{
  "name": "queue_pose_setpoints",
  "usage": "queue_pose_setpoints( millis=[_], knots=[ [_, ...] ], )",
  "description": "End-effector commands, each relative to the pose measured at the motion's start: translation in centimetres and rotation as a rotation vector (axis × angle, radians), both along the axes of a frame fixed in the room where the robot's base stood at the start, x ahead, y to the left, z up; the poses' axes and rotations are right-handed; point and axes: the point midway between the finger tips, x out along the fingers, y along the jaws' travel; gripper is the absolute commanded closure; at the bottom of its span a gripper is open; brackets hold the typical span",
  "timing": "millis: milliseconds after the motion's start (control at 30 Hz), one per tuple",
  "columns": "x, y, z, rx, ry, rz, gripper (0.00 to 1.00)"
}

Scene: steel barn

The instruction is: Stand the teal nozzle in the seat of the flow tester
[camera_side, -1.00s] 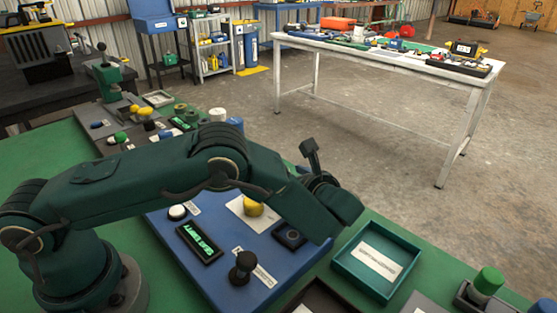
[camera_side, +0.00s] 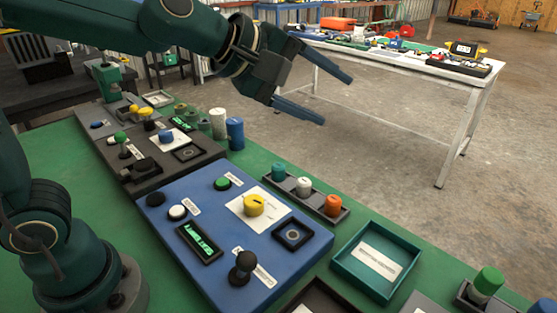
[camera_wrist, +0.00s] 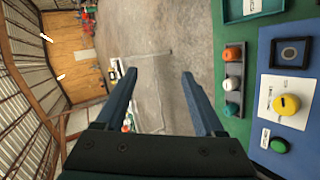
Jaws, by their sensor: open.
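The teal nozzle (camera_side: 278,171) stands upright in a dark rack (camera_side: 316,199), beside a white nozzle (camera_side: 304,186) and an orange nozzle (camera_side: 333,205). It also shows in the wrist view (camera_wrist: 231,108), right of the fingers. The blue panel (camera_side: 222,268), which looks like the flow tester, has a dark square seat (camera_side: 293,234) with a ring and nothing standing in it. The seat also shows in the wrist view (camera_wrist: 290,52). My gripper (camera_side: 336,99) is open and empty, raised above and beyond the bench, apart from the rack. Its fingers (camera_wrist: 159,76) point over the floor.
The blue panel carries a yellow knob (camera_side: 253,205), a green button (camera_side: 222,184) and a black knob (camera_side: 242,268). A teal tray (camera_side: 378,262) lies right of it. A grey-brown panel (camera_side: 148,172) and upright cylinders (camera_side: 235,133) stand to the left. Open floor lies beyond the bench.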

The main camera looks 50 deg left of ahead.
Motion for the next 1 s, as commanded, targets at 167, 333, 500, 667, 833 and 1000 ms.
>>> queue_pose_setpoints(
  millis=[167, 333, 500, 667, 833, 1000],
  knots=[
    [-8.7, 2.4, -3.2, 0.49, 0.046, -0.365, 0.3],
    [-15.5, 5.7, -7.2, 0.853, 0.151, -0.642, 0.3],
    [-19.0, 7.9, -9.3, 1.024, 0.233, -0.79, 0.23],
    [-19.8, 8.4, -9.8, 1.058, 0.254, -0.825, 0.23],
    [-19.7, 8.4, -9.7, 1.056, 0.253, -0.823, 0.23],
    [-19.6, 8.3, -9.7, 1.054, 0.25, -0.817, 0.23]
  ],
)
